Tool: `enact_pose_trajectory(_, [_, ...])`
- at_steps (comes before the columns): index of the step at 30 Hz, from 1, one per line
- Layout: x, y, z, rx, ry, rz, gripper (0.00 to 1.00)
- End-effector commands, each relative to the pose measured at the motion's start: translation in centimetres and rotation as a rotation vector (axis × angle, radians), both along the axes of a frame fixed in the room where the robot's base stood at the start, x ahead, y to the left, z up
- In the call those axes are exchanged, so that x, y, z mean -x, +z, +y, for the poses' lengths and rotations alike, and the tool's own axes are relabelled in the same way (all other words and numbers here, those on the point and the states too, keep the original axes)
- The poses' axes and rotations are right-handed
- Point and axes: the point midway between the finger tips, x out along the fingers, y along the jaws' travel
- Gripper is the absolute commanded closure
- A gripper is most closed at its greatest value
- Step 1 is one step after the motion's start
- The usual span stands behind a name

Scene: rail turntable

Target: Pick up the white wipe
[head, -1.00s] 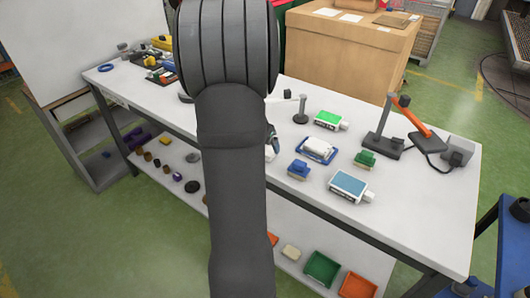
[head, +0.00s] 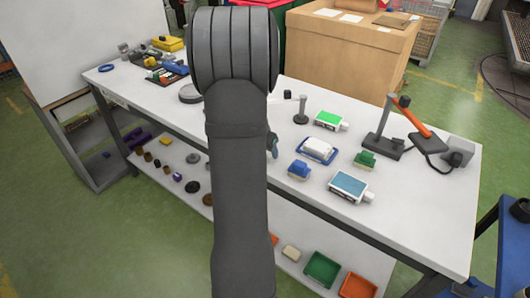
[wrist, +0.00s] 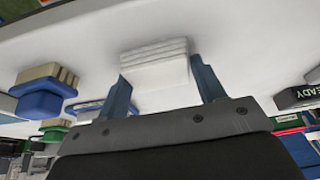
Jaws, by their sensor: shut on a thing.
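The white wipe (wrist: 155,62) is a thick, folded, layered white pad in the wrist view. It sits between the two blue fingers of my gripper (wrist: 162,78), which is shut on it. A light surface lies around and behind it; I cannot tell how far apart they are. In the head view my own arm hides the wipe and most of the gripper; only a bit of a bluish finger (head: 273,146) shows beside the arm.
On the white table (head: 420,205) stand a blue tray (head: 302,153) with a white stack, a blue-handled block (head: 299,170), a green-handled block (head: 365,159), two boxes with green and blue tops, and an orange-armed stand (head: 415,120). Coloured bins sit on the lower shelf.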

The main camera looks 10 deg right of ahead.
Motion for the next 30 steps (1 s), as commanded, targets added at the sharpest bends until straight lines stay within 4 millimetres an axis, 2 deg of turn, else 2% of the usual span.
enact_pose_trajectory(8, [0.0, 0.8, 0.0, 0.001, 0.000, -0.001, 0.59])
enact_pose_trajectory(11, [0.0, 1.9, 0.0, 0.001, 0.000, -0.003, 0.59])
enact_pose_trajectory(15, [0.0, 4.7, -0.2, 0.000, -0.002, -0.006, 0.59])
enact_pose_trajectory(24, [4.9, 8.5, -5.5, 0.001, -0.006, -0.005, 0.59])
enact_pose_trajectory(30, [7.1, 10.3, -7.7, 0.001, -0.004, -0.002, 0.59])
